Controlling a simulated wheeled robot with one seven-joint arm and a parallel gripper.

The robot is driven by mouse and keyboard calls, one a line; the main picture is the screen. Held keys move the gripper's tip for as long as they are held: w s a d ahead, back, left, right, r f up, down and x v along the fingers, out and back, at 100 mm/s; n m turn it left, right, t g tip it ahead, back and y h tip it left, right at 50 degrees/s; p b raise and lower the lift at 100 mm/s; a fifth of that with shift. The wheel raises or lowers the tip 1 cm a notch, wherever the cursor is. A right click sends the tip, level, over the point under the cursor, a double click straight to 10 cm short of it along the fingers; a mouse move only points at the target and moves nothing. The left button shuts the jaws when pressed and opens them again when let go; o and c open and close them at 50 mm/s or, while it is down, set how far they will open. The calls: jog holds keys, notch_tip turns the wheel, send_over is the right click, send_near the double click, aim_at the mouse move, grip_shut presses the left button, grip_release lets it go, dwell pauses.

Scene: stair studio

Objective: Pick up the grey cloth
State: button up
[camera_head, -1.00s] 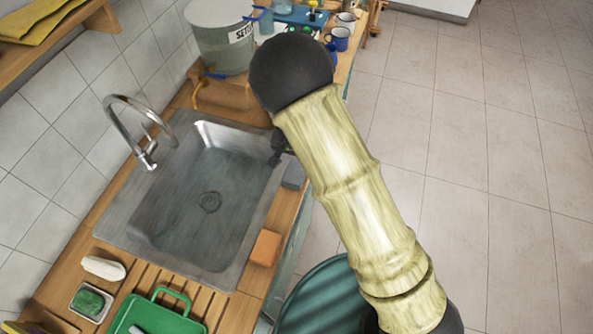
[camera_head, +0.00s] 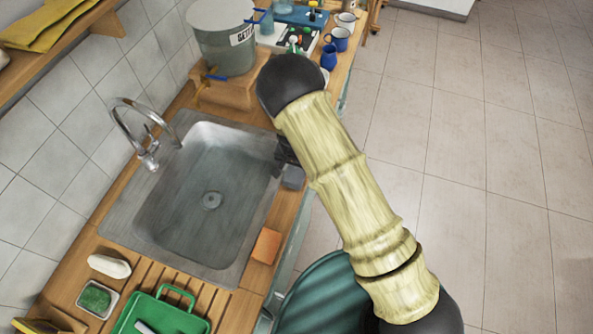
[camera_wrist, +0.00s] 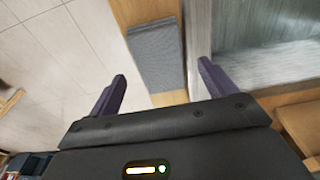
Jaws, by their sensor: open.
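The grey cloth (camera_head: 293,177) lies folded flat on the wooden counter strip along the sink's right rim. In the wrist view the cloth (camera_wrist: 156,55) is a grey ribbed rectangle ahead of the fingers. My gripper (camera_wrist: 162,72) is open and empty, with its two purple fingers on either side of the line to the cloth's near end. In the head view my gripper (camera_head: 284,156) is a dark shape just behind the cloth, largely hidden by my arm. I cannot tell its height above the cloth.
The steel sink (camera_head: 120,222) with its curved tap (camera_head: 148,140) is left of the cloth. An orange sponge (camera_head: 266,246) lies nearer on the same strip. A lidded container (camera_head: 222,40), a blue jug (camera_head: 328,57) and mugs stand beyond. Open floor (camera_head: 480,150) is right.

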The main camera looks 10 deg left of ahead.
aim_at(296, 171)
jog(key=shift+w+f+p, duration=0.15)
jog(key=shift+f+p, duration=0.15)
jog(key=shift+f, duration=0.55)
jog(key=shift+w+f+p, duration=0.1)
jog(key=shift+f+p, duration=0.2)
jog(key=shift+f, duration=0.5)
jog(key=shift+c, duration=0.4)
jog(key=c, duration=1)
